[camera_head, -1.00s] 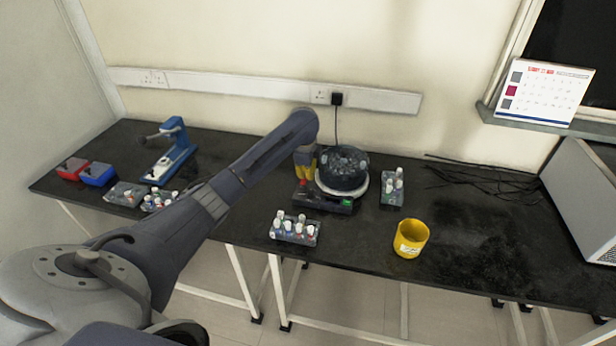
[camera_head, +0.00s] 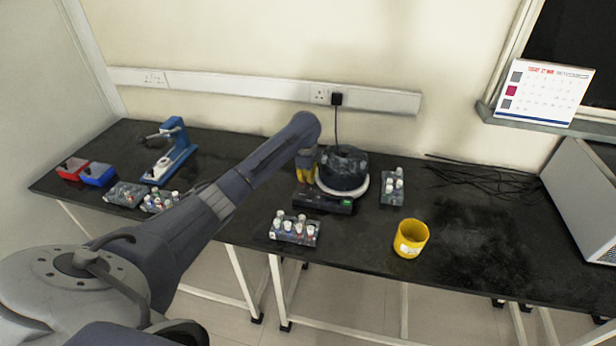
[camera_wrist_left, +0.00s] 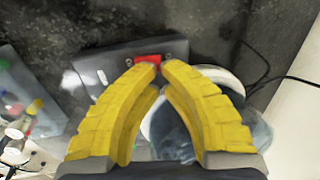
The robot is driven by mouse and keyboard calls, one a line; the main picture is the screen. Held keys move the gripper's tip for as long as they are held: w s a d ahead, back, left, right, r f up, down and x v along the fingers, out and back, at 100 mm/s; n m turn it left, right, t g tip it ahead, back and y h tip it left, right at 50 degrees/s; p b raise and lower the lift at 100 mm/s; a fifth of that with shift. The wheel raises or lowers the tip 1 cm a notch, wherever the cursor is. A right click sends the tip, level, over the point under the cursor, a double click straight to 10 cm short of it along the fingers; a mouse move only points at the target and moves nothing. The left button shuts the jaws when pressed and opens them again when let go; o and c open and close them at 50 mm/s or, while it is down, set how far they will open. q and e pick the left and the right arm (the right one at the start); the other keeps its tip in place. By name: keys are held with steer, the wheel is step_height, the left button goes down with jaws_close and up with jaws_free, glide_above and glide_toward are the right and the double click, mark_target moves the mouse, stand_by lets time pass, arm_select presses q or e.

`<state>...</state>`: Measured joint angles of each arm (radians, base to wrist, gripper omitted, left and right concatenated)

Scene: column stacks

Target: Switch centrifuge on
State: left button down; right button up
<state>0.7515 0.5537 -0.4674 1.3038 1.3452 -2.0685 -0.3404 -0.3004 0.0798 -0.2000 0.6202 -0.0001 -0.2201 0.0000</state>
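The centrifuge (camera_head: 345,168) is a dark round drum on a white ring base, at the middle back of the bench. Its black control box (camera_head: 316,203) sits in front, with a small green lit patch on its right part. In the left wrist view the box (camera_wrist_left: 108,62) carries a red switch (camera_wrist_left: 148,59). My left gripper (camera_head: 306,178) has yellow fingers and is above the box's left end, beside the drum. In the wrist view my left gripper (camera_wrist_left: 159,68) has its tips together at the red switch; contact is unclear. My right gripper is not in view.
Tube racks stand in front (camera_head: 294,229) and right (camera_head: 392,187) of the centrifuge. A yellow cup (camera_head: 411,238) is at the front right. A blue device (camera_head: 171,155) and red (camera_head: 72,170) and blue (camera_head: 98,174) boxes are at left. Black cables (camera_head: 480,176) lie at the back right.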

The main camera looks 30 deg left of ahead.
arm_select(q)
steer(key=shift+w+a+f+g, duration=0.1)
steer(key=shift+w+f+g, duration=0.1)
steer(key=shift+g, duration=0.2)
steer(key=shift+f+g+h, duration=0.15)
steer(key=shift+g+h, duration=0.15)
steer(key=shift+g, duration=0.4)
steer(key=shift+w+f, duration=0.1)
steer(key=shift+f, duration=0.35)
stand_by(0.6)
steer(key=shift+s+d, duration=0.35)
steer(key=shift+s, duration=0.4)
steer(key=shift+r, duration=0.3)
step_height(320, 180, up, 14)
steer(key=s, duration=0.2)
steer(key=shift+s+d, duration=0.25)
steer(key=shift+s, duration=0.05)
